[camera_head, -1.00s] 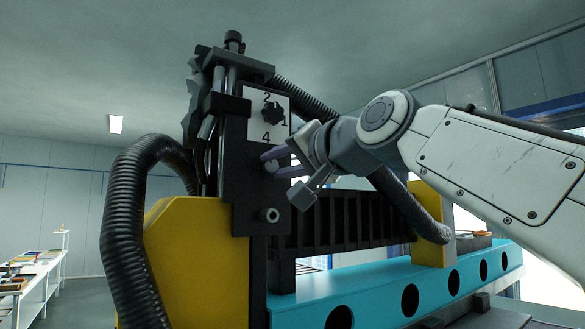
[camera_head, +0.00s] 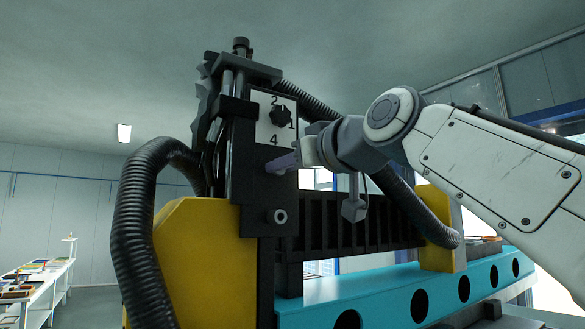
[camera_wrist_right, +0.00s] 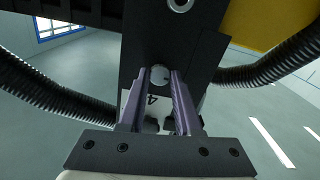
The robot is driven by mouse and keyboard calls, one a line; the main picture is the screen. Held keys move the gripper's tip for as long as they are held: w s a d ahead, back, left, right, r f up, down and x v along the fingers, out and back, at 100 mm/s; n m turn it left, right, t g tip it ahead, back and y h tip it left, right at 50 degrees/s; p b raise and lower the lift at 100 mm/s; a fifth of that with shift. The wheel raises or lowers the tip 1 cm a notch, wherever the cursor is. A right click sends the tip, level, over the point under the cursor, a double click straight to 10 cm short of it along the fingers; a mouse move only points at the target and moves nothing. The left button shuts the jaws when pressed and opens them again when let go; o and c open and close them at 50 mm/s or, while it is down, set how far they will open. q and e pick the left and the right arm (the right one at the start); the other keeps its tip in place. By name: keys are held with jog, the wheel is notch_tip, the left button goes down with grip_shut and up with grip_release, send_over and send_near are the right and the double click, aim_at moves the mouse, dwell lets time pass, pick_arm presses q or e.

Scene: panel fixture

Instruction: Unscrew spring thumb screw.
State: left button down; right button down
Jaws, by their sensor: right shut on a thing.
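The spring thumb screw shows in the right wrist view as a small round grey head (camera_wrist_right: 159,76) on the black plate (camera_wrist_right: 150,45). My right gripper (camera_wrist_right: 160,78) has its two purple fingers on either side of that head, shut on it. In the head view my right gripper (camera_head: 270,166) reaches in from the right to the black plate below the numbered dial, and its fingers hide the screw there. My left gripper is not in view.
A black dial knob (camera_head: 280,117) on a white numbered plate sits just above the gripper. A round grey fitting (camera_head: 279,216) sticks out below it. A corrugated black hose (camera_head: 130,220) and a yellow housing (camera_head: 195,255) stand left; a turquoise beam (camera_head: 400,290) runs below right.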

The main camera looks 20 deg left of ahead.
jog(key=shift+f+n, duration=0.1)
jog(key=shift+n, duration=1.8)
jog(key=c, duration=0.6)
grip_release()
jog(key=b+v, duration=0.4)
jog(key=v, duration=0.6)
jog(key=shift+b, duration=0.4)
jog(key=shift+s+d, duration=0.1)
jog(key=shift+d, duration=0.05)
